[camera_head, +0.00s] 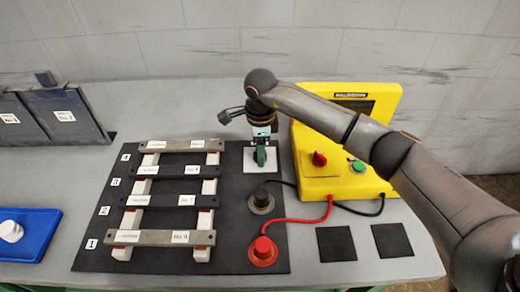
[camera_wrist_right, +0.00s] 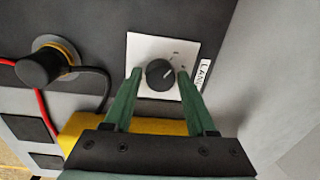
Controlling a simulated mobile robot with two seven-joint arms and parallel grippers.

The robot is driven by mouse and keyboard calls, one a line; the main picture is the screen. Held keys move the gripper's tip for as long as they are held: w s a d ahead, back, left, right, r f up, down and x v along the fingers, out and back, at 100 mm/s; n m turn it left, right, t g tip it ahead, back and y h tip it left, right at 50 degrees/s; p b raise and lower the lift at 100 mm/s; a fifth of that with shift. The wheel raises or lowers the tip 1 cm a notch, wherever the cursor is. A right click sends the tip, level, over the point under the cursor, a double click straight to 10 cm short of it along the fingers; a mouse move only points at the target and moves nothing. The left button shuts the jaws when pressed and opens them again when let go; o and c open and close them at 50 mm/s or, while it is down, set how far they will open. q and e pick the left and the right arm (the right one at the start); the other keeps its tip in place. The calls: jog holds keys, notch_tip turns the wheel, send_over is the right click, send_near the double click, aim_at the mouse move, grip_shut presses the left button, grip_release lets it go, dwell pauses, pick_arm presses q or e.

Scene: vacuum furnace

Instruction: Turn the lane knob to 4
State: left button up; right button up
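The lane knob (camera_wrist_right: 160,74) is a round black knob with a white pointer mark, on a white square plate (camera_wrist_right: 138,48) labelled "LAN…" at its edge. The plate also shows in the head view (camera_head: 250,166), with the knob hidden by my gripper. My right gripper (camera_wrist_right: 159,76) points at the plate with its green fingers on either side of the knob. The fingers look apart, with a small gap beside the knob. The marks on the plate are too small to read. In the head view my right gripper (camera_head: 261,157) is over the plate. My left gripper is out of view.
A yellow box (camera_head: 345,185) with a red knob (camera_head: 319,159) and green button stands right of the plate. Black (camera_head: 261,198) and red (camera_head: 263,250) plugs with cables are in front. Labelled bars lie on a rack (camera_head: 203,220) at left, near a blue tray (camera_head: 48,228).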

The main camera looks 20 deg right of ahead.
grip_shut()
jog(key=shift+m, duration=0.3)
jog(key=m+b, duration=0.1)
jog(key=m, duration=0.3)
jog(key=shift+m, duration=0.3)
jog(key=m, duration=1.1)
jog(key=shift+w+r+m+g, duration=0.1)
jog(key=shift+w+m+g, duration=0.05)
jog(key=shift+m+g, duration=0.2)
jog(key=m, duration=0.3)
jog(key=shift+m, duration=0.35)
jog(key=shift+m+p, duration=0.55)
jog(key=shift+m, duration=1.15)
